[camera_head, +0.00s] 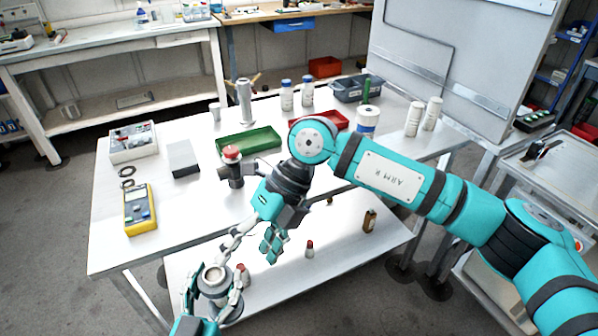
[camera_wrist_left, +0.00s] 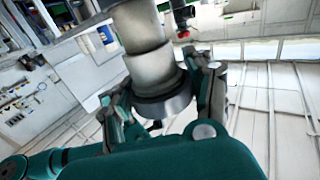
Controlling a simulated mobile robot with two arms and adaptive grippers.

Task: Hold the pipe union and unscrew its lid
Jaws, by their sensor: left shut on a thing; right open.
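The grey, stepped, round pipe union (camera_head: 214,283) is near the bottom of the head view, upright, with a pale ring around its top. My left gripper (camera_head: 217,297) is shut around its body and holds it in front of the table. In the left wrist view the union (camera_wrist_left: 150,65) rises large between the fingers of the left gripper (camera_wrist_left: 165,100). I cannot tell the lid from the body for certain. My right gripper (camera_head: 270,246) is open and empty, above and to the right of the union, apart from it.
A dark fitting with a red cap (camera_head: 232,153) stands on the white table (camera_head: 190,218), near a green tray (camera_head: 248,141) and a yellow meter (camera_head: 139,211). Small bottles, one red-capped (camera_head: 309,249) and one brown (camera_head: 369,220), show lower down.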

